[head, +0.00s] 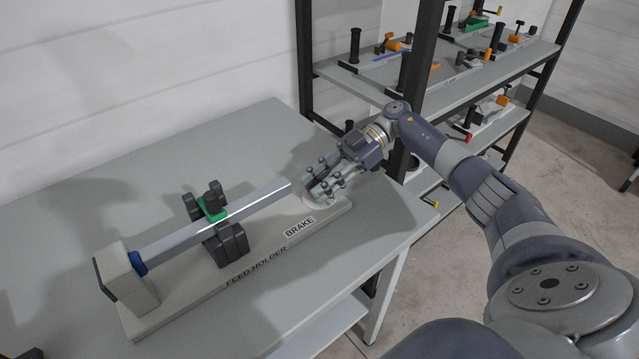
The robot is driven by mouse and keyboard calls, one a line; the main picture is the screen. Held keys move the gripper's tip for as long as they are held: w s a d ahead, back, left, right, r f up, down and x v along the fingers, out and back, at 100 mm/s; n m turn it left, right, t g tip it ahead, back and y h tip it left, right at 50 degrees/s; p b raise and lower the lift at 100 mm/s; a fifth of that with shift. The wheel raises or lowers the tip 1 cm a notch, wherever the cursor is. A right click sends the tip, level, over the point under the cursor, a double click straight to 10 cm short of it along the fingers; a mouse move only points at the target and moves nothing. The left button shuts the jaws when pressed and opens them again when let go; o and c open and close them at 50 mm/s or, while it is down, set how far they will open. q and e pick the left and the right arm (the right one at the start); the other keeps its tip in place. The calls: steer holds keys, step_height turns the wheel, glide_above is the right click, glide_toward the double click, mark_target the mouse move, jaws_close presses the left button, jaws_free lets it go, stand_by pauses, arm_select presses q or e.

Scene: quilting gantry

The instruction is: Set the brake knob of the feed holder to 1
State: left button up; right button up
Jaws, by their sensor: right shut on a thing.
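The feed holder (262,270) is a long pale base on the grey table, with "FEED HOLDER" and "BRAKE" printed along its front edge. A metal bar (240,208) runs along it from a block (127,278) at the left end. My right gripper (318,192) is at the base's right end, by the "BRAKE" label, and is shut on the brake knob there. The fingers hide the knob, so its setting cannot be read. A pale round part (313,202) shows beneath the fingers.
A dark clamp-like part with a green piece (212,209) sits around the middle of the bar. A dark-framed shelf (440,75) with tools stands behind the table at right. The table (60,245) is clear behind the holder.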

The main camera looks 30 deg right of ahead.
steer(key=o, duration=1.1)
steer(key=shift+r, duration=0.1)
step_height(320, 180, up, 10)
steer(key=shift+f, duration=0.1)
